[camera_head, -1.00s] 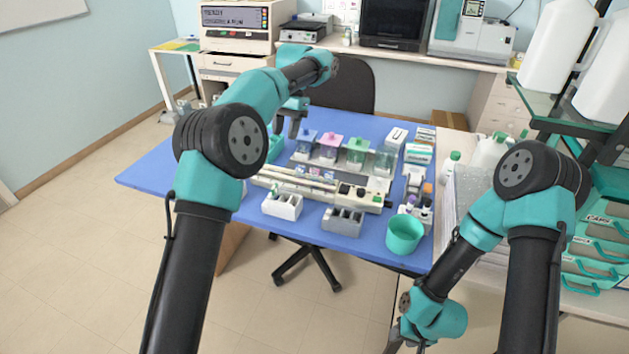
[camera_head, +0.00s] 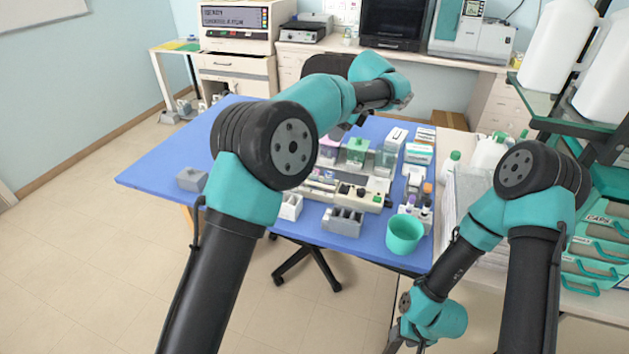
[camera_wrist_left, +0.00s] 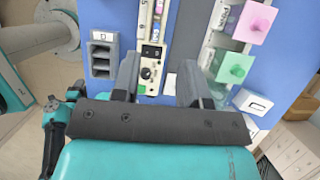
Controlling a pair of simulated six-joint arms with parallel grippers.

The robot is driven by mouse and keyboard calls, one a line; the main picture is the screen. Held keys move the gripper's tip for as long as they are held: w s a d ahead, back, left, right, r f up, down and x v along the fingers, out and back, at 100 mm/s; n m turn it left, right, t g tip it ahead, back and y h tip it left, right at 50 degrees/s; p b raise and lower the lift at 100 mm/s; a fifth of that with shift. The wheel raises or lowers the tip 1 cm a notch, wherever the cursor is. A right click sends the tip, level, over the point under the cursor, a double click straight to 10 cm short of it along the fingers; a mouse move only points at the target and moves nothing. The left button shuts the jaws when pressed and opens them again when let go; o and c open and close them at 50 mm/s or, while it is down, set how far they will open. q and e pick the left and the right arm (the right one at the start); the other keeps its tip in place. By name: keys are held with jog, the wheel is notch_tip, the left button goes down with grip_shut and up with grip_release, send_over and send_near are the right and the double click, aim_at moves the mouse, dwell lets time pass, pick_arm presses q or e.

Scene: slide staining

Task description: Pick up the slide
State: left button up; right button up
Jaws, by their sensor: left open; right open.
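I cannot make out a single slide in any view. My left gripper (camera_head: 342,130) is above the table near the staining jars, partly behind my own arm. In the left wrist view its two fingers (camera_wrist_left: 158,80) are apart with nothing between them, over the long pale device with a control panel (camera_wrist_left: 150,62). Jars with a pink lid (camera_wrist_left: 257,22) and a green lid (camera_wrist_left: 234,67) stand to the right of the fingers. My right gripper (camera_head: 405,344) hangs low beside the table's right front side, cut off by the frame edge and apart from the table's things.
The blue table (camera_head: 150,172) has free room at its left. A grey slotted rack (camera_head: 343,221), a white rack (camera_head: 291,207) and a teal cup (camera_head: 404,234) stand along the front. Small bottles (camera_head: 418,208) stand at the right.

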pick_arm(q)
send_near(315, 180)
jog(key=shift+w+a+f, duration=0.25)
jog(key=shift+a+f, duration=0.05)
jog(key=shift+a, duration=0.15)
jog(key=shift+w+a+f, duration=0.25)
jog(key=shift+a, duration=0.2)
jog(key=shift+x, duration=2.6)
jog(key=shift+a, duration=0.1)
jog(key=shift+r, duration=0.1)
grip_shut()
